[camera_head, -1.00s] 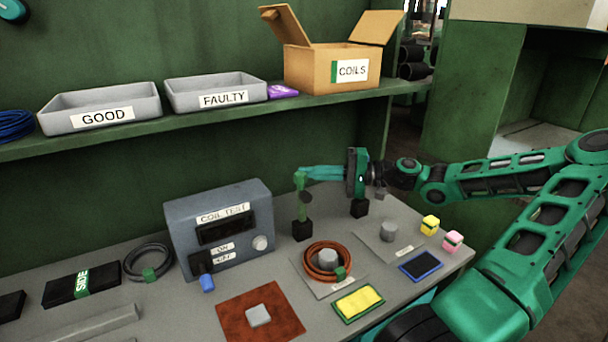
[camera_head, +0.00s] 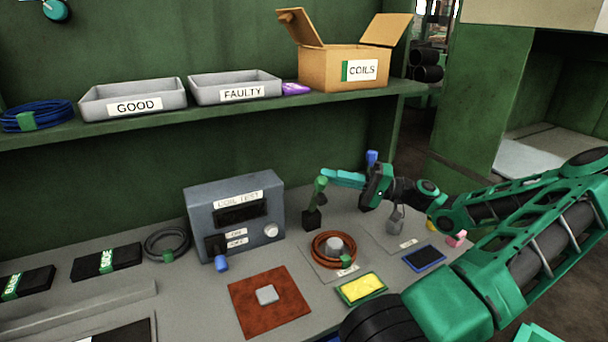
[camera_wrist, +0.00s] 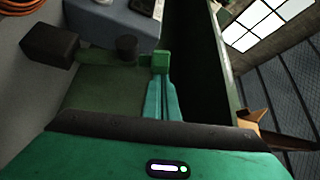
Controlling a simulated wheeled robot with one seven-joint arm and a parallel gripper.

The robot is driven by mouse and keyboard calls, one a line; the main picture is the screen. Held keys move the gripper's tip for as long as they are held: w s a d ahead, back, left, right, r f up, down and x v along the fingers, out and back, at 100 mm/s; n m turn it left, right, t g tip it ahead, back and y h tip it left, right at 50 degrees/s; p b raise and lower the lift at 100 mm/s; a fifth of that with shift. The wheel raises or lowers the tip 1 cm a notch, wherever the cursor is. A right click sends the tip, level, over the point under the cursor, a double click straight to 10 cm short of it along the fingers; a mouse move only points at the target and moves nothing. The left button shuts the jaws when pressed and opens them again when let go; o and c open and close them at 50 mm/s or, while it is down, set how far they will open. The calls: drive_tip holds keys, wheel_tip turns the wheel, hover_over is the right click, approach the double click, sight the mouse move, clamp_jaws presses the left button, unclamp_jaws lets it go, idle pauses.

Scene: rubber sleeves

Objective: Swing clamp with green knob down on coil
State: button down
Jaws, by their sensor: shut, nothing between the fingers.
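The clamp with the green knob (camera_head: 321,182) stands raised on its black base (camera_head: 312,220), behind and left of the coil. The orange-brown coil (camera_head: 323,259) lies around a grey post on a plate; part of it shows in the wrist view (camera_wrist: 38,5). My gripper (camera_head: 326,173) is shut and empty, its teal fingers pointing left with their tips at the green knob. In the wrist view the fingertips (camera_wrist: 158,80) are right by the green knob (camera_wrist: 160,62); I cannot tell if they touch. The clamp's arm (camera_wrist: 98,57) runs left from there to the black base.
A second clamp with a blue knob (camera_head: 372,157) stands just behind my gripper. The grey coil tester (camera_head: 205,195) is to the left. A yellow pad (camera_head: 362,288), a blue-black pad (camera_head: 424,257) and a red mat (camera_head: 245,300) lie in front. The shelf (camera_head: 160,128) runs above.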

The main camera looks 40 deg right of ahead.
drive_tip(key=s+a+f, duration=0.2)
drive_tip(key=s+f, duration=0.5)
drive_tip(key=f, duration=0.1)
drive_tip(key=shift+s, duration=0.4)
drive_tip(key=shift+f, duration=0.1)
idle(0.5)
